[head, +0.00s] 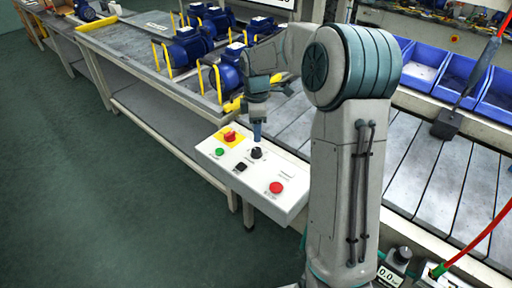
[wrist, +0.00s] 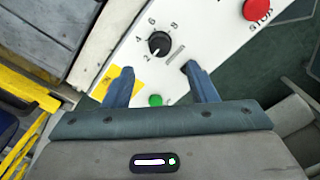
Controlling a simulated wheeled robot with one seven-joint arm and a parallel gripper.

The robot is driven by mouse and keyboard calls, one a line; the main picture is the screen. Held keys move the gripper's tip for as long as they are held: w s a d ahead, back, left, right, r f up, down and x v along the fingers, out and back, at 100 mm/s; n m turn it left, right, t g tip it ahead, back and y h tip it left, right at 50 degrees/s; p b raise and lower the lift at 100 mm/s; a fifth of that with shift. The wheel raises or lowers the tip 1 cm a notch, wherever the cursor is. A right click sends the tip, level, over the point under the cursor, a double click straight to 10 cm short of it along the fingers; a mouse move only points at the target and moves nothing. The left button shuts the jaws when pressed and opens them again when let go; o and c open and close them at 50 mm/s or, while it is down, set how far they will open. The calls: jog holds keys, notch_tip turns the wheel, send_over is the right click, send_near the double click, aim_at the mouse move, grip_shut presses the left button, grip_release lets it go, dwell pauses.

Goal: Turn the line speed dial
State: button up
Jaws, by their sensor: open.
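The line speed dial is a round black knob (wrist: 159,43) with a white pointer mark and printed numbers around it, on a white control panel (wrist: 200,25). In the head view the dial (head: 256,153) sits near the middle of the panel (head: 290,205). My gripper (wrist: 155,84) is open and empty, its two blue fingers apart, with the dial showing beyond the gap between their tips. In the head view my gripper (head: 257,137) is just above the dial. I cannot tell whether a finger touches it.
The panel also carries a red knob on a yellow plate (head: 230,136), a green button (head: 219,152), a black switch (head: 240,167) and a red stop button (head: 276,188). Blue pumps (head: 190,45) stand on the bench behind. Blue bins (head: 462,75) are at the right.

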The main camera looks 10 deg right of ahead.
aim_at(256, 150)
notch_tip(256, 150, down, 8)
jog(key=shift+f, duration=0.15)
dwell(0.3)
jog(key=c, duration=1)
